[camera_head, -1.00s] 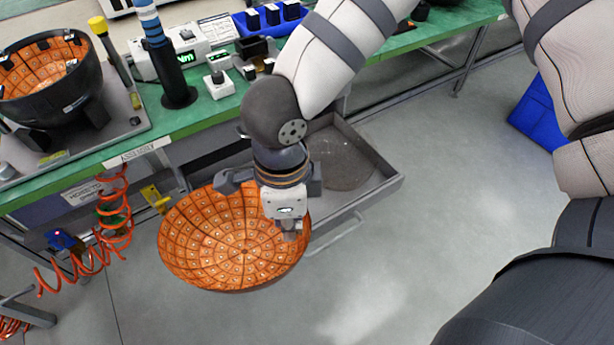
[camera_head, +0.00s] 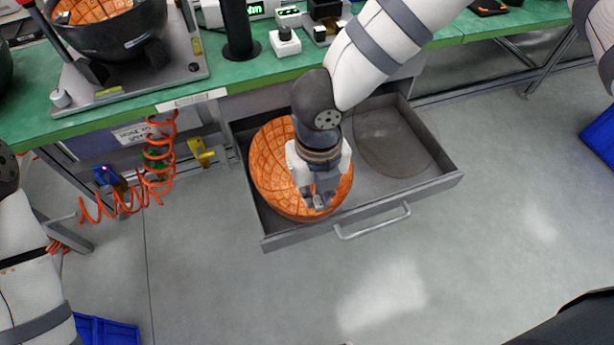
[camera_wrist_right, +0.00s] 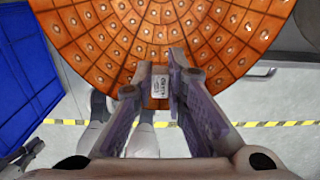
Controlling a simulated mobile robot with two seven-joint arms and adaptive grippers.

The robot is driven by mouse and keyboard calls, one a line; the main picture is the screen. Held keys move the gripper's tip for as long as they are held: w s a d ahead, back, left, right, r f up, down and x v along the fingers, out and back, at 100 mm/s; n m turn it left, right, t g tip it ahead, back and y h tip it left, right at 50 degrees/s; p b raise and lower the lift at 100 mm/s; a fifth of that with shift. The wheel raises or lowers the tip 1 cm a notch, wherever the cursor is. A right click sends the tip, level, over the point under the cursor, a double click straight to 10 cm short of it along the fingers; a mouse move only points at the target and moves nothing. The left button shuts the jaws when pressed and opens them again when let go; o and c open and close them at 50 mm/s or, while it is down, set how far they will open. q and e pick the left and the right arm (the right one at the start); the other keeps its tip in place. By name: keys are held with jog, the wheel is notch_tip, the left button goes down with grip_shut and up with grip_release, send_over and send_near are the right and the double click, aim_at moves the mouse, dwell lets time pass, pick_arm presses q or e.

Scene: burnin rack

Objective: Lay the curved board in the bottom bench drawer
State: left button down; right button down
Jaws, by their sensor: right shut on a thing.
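The curved board (camera_head: 268,172) is an orange, gridded shallow bowl with its hollow side up. In the head view it overlaps the left part of the open bottom bench drawer (camera_head: 445,182), tilted; whether it touches the drawer floor I cannot tell. My right gripper (camera_head: 318,200) is shut on the board's near rim and hides part of it. In the right wrist view the board (camera_wrist_right: 160,35) fills the top, with the gripper fingers (camera_wrist_right: 172,95) at its edge. My left arm shows at the left edge; its gripper is out of view.
A dark round piece (camera_head: 392,140) lies in the drawer's right part. The drawer handle (camera_head: 372,222) sticks out in front. The green bench (camera_head: 205,120) stands above and behind. A coiled orange hose (camera_head: 150,175) hangs at left. The floor in front is clear.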

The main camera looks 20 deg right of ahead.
jog(key=shift+w+f, duration=0.5)
jog(key=shift+w, duration=0.35)
jog(key=shift+w+f+b, duration=0.55)
jog(key=shift+w+f, duration=0.45)
jog(key=shift+w, duration=0.2)
jog(key=shift+w+a+f, duration=0.1)
jog(key=shift+w, duration=0.15)
pick_arm(q)
jog(key=shift+s+f, duration=0.7)
jog(key=shift+f, duration=0.05)
